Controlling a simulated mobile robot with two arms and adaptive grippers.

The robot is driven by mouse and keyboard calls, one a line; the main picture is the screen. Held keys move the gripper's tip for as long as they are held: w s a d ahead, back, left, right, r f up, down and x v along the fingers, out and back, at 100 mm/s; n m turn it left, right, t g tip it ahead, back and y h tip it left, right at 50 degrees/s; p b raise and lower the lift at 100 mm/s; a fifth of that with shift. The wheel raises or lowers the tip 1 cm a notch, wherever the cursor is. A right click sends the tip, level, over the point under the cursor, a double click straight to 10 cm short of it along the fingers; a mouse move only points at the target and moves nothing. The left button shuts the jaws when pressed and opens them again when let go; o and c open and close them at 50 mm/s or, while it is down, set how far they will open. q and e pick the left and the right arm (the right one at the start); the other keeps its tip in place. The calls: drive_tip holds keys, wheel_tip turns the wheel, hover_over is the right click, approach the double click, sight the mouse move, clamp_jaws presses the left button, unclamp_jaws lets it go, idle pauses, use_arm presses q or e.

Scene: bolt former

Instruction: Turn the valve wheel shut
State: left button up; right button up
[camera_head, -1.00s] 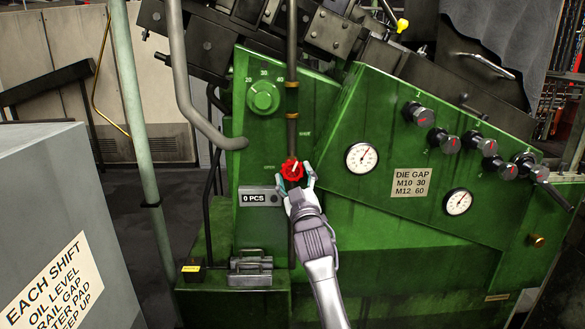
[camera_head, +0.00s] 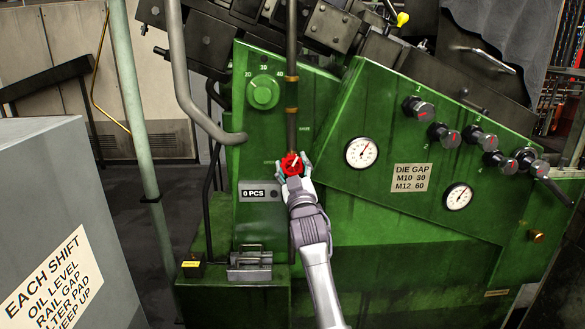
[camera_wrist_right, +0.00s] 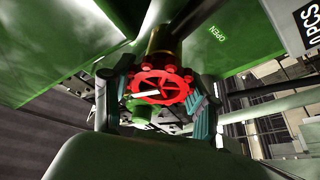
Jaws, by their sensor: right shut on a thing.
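The red valve wheel (camera_head: 291,164) sits on the thin vertical pipe at the front of the green machine. In the right wrist view the red wheel (camera_wrist_right: 162,87) shows its spokes and a white pointer mark. My right gripper (camera_head: 293,168) is at the wheel, with its fingers on either side of the rim. In the right wrist view the right gripper (camera_wrist_right: 158,105) has one finger at the left and one at the right of the wheel, closed on it. The word OPEN is on the green panel in that view. My left gripper is not in view.
The green machine (camera_head: 400,240) carries a round dial (camera_head: 263,92), two gauges, several black knobs (camera_head: 419,109) and a 0 PCS counter (camera_head: 260,194). A grey cabinet (camera_head: 50,170) stands at the left. A thick grey pipe (camera_head: 181,80) bends in left of the valve pipe.

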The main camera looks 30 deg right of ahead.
drive_tip(key=shift+f+m, duration=0.15)
drive_tip(key=shift+m, duration=0.45)
drive_tip(key=shift+h, duration=0.4)
drive_tip(key=o, duration=0.9)
drive_tip(key=shift+s, duration=0.1)
drive_tip(key=v, duration=1.2)
drive_tip(key=shift+r, duration=0.25)
